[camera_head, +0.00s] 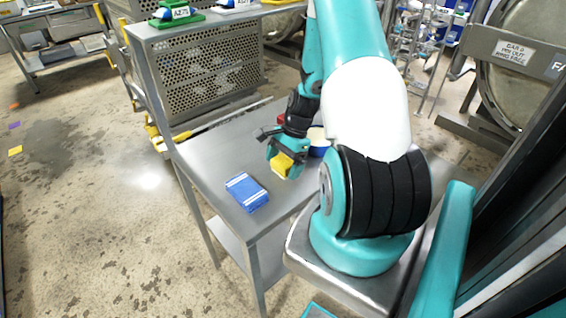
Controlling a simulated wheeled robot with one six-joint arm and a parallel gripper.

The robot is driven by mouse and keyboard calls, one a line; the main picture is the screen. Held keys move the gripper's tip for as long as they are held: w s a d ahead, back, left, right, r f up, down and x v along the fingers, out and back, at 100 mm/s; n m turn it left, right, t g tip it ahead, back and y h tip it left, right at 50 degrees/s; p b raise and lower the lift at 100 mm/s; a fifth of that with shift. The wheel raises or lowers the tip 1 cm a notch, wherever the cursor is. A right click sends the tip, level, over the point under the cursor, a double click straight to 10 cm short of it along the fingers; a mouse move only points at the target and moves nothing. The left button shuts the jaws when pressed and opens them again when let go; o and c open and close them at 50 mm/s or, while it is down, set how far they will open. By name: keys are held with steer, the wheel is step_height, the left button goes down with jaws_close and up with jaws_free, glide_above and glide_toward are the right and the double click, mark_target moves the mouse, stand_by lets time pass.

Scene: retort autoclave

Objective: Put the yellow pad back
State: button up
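The yellow pad (281,164) shows at the end of my arm, between the teal fingers of my gripper (285,167). My gripper appears shut on it, above the grey metal table (215,160). The fingers cover part of the pad. I cannot tell whether the pad touches the tabletop. A blue block with white stripes (247,192) lies on the table in front of my gripper, to its lower left.
A blue round container with a pale top (318,140) stands just behind my gripper, partly hidden by my arm. A perforated metal crate (212,83) stands behind the table. The tabletop left of my gripper is clear. Small coloured squares (15,151) lie on the floor at far left.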

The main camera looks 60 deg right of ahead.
steer(key=shift+r, duration=0.1)
steer(key=v, duration=1.2)
steer(key=shift+b, duration=0.45)
steer(key=w+a+r+n, duration=0.1)
steer(key=a+r+n, duration=0.35)
steer(key=a, duration=0.35)
steer(key=w+a+r+n, duration=0.25)
steer(key=a+n, duration=0.25)
steer(key=a, duration=0.3)
steer(key=w+a+r+n, duration=0.1)
steer(key=a+r+n, duration=0.3)
steer(key=a, duration=0.3)
steer(key=s+a+r+n, duration=0.2)
steer(key=s+a+n, duration=0.4)
steer(key=a+n, duration=0.1)
steer(key=s+a+r+n+g, duration=0.1)
steer(key=s+a+r+n, duration=0.2)
steer(key=s+a+n, duration=0.4)
steer(key=a, duration=0.2)
steer(key=shift+a, duration=0.3)
steer(key=shift+s, duration=0.1)
